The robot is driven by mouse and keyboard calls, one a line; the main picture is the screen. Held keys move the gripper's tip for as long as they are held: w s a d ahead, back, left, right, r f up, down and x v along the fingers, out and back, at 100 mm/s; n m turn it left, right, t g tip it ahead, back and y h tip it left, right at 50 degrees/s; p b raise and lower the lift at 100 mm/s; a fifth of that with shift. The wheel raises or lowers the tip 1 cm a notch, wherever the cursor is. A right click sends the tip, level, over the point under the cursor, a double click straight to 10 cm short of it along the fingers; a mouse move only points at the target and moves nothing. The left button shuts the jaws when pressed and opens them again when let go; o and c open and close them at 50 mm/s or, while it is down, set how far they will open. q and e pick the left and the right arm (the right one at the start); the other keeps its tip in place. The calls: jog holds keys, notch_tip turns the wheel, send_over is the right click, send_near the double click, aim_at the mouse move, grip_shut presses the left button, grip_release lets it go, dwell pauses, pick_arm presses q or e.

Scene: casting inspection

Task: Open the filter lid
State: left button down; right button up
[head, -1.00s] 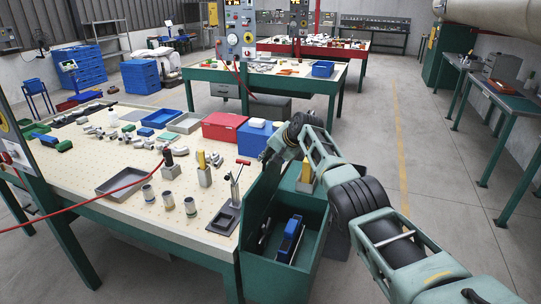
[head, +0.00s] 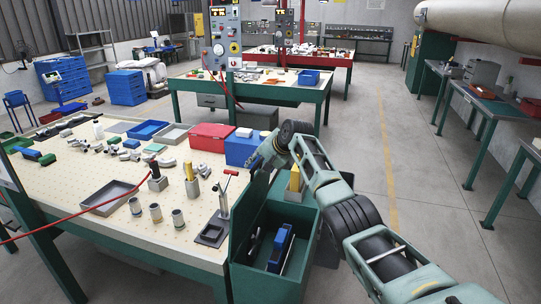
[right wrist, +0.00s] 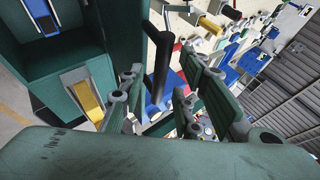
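I cannot clearly make out which part is the filter lid. A green open-topped box (head: 268,280) stands at the right end of the near table, with a blue object (head: 281,248) inside. A green upright panel (head: 246,222) stands along its left side, against the table edge. My right gripper (head: 258,160) is above the panel's far end, beside the blue box on the table. In the right wrist view its fingers (right wrist: 165,90) are spread apart, with a black bar (right wrist: 160,65) showing between them; contact cannot be told. My left gripper is not in view.
The perforated table (head: 120,228) holds a grey tray (head: 112,198), metal cylinders, a red box (head: 212,137), a blue box (head: 243,150) and a red-handled lever clamp (head: 224,195). A yellow-handled piece (head: 294,182) stands behind the green box.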

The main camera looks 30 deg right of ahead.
jog(key=a+v, duration=0.1)
jog(key=v, duration=0.8)
jog(key=shift+s+d+r, duration=0.25)
jog(key=shift+s+d, duration=0.05)
jog(key=shift+d, duration=0.25)
jog(key=shift+f, duration=0.1)
